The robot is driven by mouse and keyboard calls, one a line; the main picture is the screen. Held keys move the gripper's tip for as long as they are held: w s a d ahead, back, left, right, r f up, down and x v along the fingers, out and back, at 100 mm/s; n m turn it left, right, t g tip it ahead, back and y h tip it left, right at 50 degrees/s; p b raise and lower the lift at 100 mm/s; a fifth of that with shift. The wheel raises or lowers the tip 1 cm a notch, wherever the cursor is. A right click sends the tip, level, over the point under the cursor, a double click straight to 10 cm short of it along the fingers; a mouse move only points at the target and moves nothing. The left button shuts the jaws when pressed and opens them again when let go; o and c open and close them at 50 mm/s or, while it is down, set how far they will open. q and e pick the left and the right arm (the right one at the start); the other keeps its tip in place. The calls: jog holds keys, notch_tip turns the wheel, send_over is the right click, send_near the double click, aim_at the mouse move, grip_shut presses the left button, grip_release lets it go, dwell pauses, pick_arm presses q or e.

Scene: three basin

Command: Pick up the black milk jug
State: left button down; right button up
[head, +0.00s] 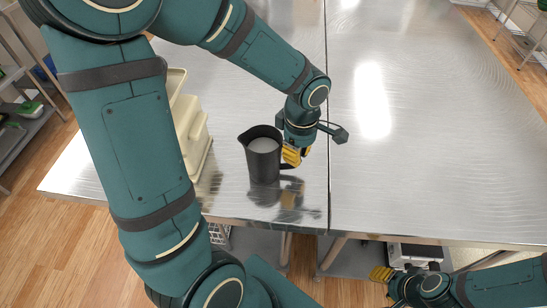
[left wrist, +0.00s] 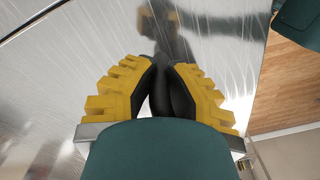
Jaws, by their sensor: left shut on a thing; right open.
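The black milk jug (head: 263,160) stands upright on the steel table in the head view, with a pale surface inside it and its spout to the left. My left gripper (head: 292,155) is at the jug's right side, where the handle is, and is shut on it. In the left wrist view, the yellow fingers of the left gripper (left wrist: 158,95) close around a dark part of the jug (left wrist: 172,92). The fingers hide most of the handle. My right gripper (head: 387,282) is open and empty at the lower right, below the table's front edge.
The steel table (head: 430,120) is wide and clear to the right, with a seam near the jug. Cream-coloured containers (head: 187,125) stand left of the jug. Shelves (head: 20,110) stand at the far left.

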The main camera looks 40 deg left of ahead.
pick_arm(q)
jog(key=shift+r, duration=0.15)
jog(key=shift+r+p, duration=0.45)
jog(key=shift+r, duration=1.15)
jog(key=shift+r+p, duration=0.65)
jog(key=shift+r, duration=2.55)
jog(key=shift+r, duration=0.1)
jog(key=shift+w, duration=0.1)
